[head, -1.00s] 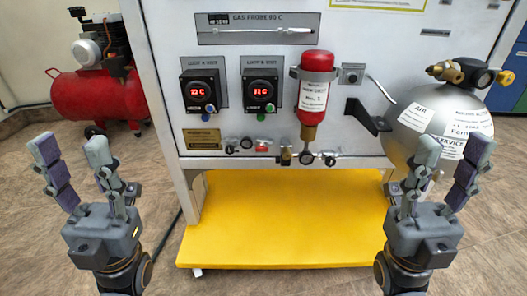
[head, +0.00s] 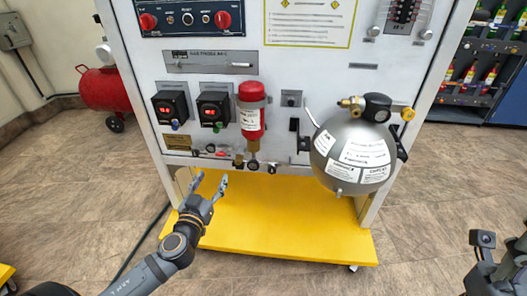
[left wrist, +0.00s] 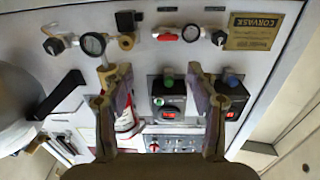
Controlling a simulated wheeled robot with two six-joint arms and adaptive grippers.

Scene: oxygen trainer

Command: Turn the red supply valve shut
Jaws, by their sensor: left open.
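The red supply valve (head: 210,148) is a small red handle in the row of fittings along the panel's lower edge. In the left wrist view the red handle (left wrist: 167,37) lies roughly crosswise, beyond and between my fingertips. My left gripper (head: 210,182) is open and empty, below the valve and apart from it. In the left wrist view its two fingers (left wrist: 160,75) stand wide apart with nothing between them. Part of my right arm shows at the lower right edge; its fingers cannot be made out.
A red cylinder (head: 250,118) and a small gauge (head: 253,165) are right of the valve. Two controllers (head: 171,106) with red displays sit above. A silver sphere tank (head: 352,157) projects at the right. A yellow base (head: 290,232) lies below. Open floor surrounds the stand.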

